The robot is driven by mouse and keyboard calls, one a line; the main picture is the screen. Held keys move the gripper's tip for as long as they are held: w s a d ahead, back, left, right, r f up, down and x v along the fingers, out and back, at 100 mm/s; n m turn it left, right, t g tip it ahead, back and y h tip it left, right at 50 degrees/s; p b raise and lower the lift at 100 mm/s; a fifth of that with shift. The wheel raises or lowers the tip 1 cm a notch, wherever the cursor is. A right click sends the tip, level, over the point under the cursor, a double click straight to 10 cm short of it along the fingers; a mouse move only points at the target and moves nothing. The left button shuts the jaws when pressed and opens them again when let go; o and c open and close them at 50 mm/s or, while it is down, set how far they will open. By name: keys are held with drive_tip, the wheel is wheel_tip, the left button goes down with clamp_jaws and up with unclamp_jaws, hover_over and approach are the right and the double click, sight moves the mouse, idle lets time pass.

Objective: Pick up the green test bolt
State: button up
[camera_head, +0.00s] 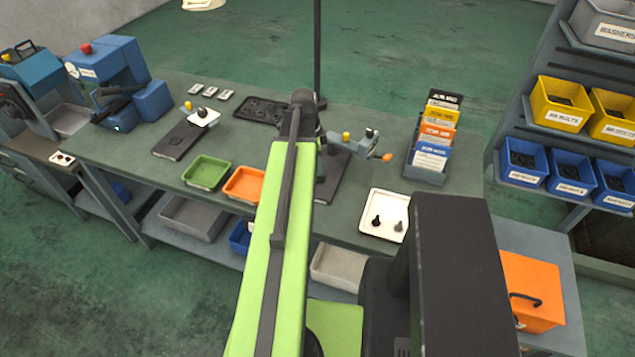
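I cannot make out a green bolt anywhere in this view. A white tray (370,228) on the right part of the bench holds a black bolt-like piece (376,221) and a smaller grey one (398,226). A green tray (206,172) sits on the bench's left half and looks empty. An orange tray (245,184) is beside it, partly behind my lime-green arm. My arm reaches forward over the bench, and its dark far end hides part of the bench top. My gripper's fingers do not show.
A card rack (426,177) stands upright behind the white tray. A blue machine (120,85) is at the left end. Bins fill the right shelf.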

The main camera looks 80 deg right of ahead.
drive_tip(key=f+b, duration=0.4)
drive_tip(key=f, duration=0.1)
drive_tip(key=shift+s+d+f+b, duration=0.1)
drive_tip(key=shift+s+d+b, duration=0.05)
drive_tip(key=shift+d+b, duration=0.2)
drive_tip(key=shift+r, duration=0.2)
clamp_jaws()
